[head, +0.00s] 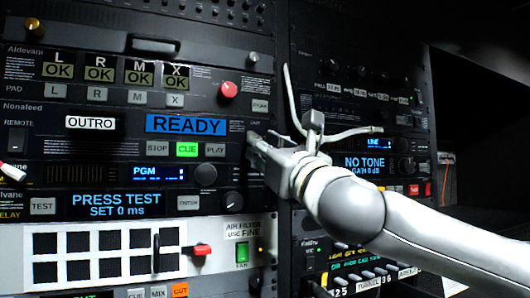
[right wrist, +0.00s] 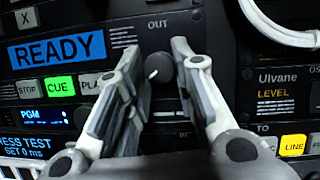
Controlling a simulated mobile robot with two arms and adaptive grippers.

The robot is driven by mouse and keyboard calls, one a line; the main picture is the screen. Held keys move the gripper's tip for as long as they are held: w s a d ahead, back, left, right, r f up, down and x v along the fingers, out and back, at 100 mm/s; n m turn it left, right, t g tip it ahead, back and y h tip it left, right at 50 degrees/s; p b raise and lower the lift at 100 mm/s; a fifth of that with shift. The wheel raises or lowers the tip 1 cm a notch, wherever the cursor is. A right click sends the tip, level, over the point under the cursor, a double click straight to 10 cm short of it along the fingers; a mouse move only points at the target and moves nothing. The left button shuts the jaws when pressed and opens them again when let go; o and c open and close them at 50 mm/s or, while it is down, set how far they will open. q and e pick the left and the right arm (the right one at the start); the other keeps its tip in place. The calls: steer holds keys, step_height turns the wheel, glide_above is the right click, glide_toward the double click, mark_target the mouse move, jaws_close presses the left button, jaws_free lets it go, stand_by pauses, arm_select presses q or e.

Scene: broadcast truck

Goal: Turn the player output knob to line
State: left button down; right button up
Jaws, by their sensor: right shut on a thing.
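The player output knob (right wrist: 163,66) is dark and round with a white pointer mark at its lower left, under an "OUT" label. It sits on the player panel (head: 98,147), right of the "READY" display (head: 185,124). My right gripper (right wrist: 156,62) is shut on the knob, one finger on each side. In the head view my right gripper (head: 256,139) reaches the panel's right end and hides the knob. Scale marks around the knob are not readable in the wrist view. My left gripper is not in view.
Stop, cue and play buttons (head: 187,149) lie left of the knob; cue is lit green. Another knob (head: 205,174) is below left. A white cable (head: 293,100) hangs close to my right gripper. The neighbouring rack has a lit yellow "LINE" button (right wrist: 293,145).

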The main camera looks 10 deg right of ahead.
steer(key=n+g+h+b, duration=0.1)
steer(key=n+g, duration=0.1)
steer(key=n, duration=1)
steer(key=r+n+g+h+b, duration=0.1)
steer(key=n+g+h, duration=0.1)
steer(key=n, duration=0.9)
steer(key=n+g+h+b, duration=0.1)
steer(key=n+g, duration=0.3)
steer(key=n, duration=0.8)
steer(key=shift+a+r+n+h+b, duration=0.2)
steer(key=shift+a+n+h+b, duration=0.15)
steer(key=shift+b, duration=0.25)
steer(key=shift+d, duration=0.1)
steer(key=o, duration=0.9)
steer(key=shift+o, duration=0.7)
steer(key=shift+r, duration=0.15)
